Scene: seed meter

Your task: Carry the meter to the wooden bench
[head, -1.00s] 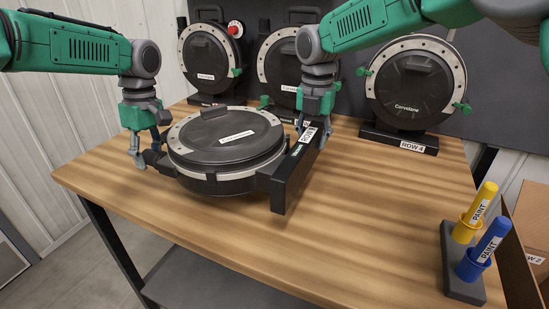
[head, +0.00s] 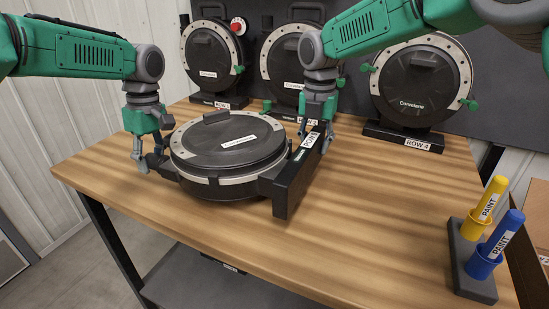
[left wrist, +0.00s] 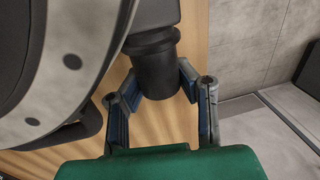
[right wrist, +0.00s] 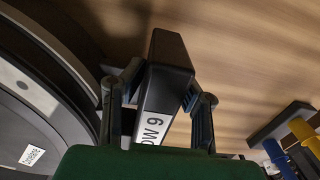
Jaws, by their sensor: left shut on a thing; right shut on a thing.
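The meter (head: 226,150) is a round black disc with a pale studded ring, lying flat over the wooden bench (head: 370,215). I cannot tell if it touches the top. A dark base bar with a white row label (head: 290,180) runs along its right side. My left gripper (head: 150,155) is shut on a black cylindrical stub (left wrist: 153,65) at the meter's left side. My right gripper (head: 318,135) is shut on the base bar; in the right wrist view the bar (right wrist: 170,50) sits between the fingers, its label reading partly "OW 9".
Several similar meters stand upright along the back, one on a "ROW 4" base (head: 402,137). A holder with a yellow paint marker (head: 488,200) and a blue one (head: 495,247) is at the right. The bench's front and right-centre are clear.

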